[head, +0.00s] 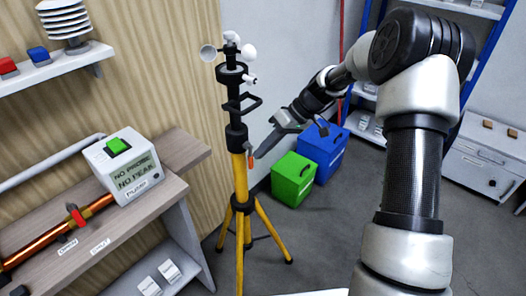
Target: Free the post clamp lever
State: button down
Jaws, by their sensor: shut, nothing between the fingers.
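A yellow tripod post (240,185) stands upright in the middle of the head view, with a dark clamp collar (236,136) on its upper part. A small orange-red piece (251,160), which looks like the clamp lever, hangs at the post's right side just below the collar. My gripper (259,153) reaches in from the right and is shut, its tips close beside this lever. I cannot tell whether they touch it. The lever is small and partly hidden by the fingertips.
Above the collar the mast carries a black bracket (243,104) and white sensor cups (208,52). A green box (293,178) and a blue box (322,150) stand on the floor behind. A wooden bench (150,205) with a white device (123,165) is at left.

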jog(key=p+v, duration=0.2)
jog(key=v, duration=1.5)
jog(key=s+a+r+m+t+h+p, duration=0.1)
jog(key=s+a+r+m+h+p, duration=0.15)
jog(key=s+r, duration=0.55)
jog(key=s+a+r+m+t+h+p, duration=0.1)
jog(key=s+a+r+h+p, duration=0.2)
jog(key=s+r, duration=0.45)
jog(key=s+d+r+m+t+h+p, duration=0.1)
jog(key=s+m+t+p, duration=0.1)
jog(key=s, duration=0.5)
jog(key=s+d+r+m+t+h+p, duration=0.1)
jog(key=s+d+r+m+p, duration=0.1)
jog(key=s, duration=0.5)
jog(key=shift+r+t+p, duration=0.35)
jog(key=shift+t+p, duration=0.05)
jog(key=shift+p, duration=0.3)
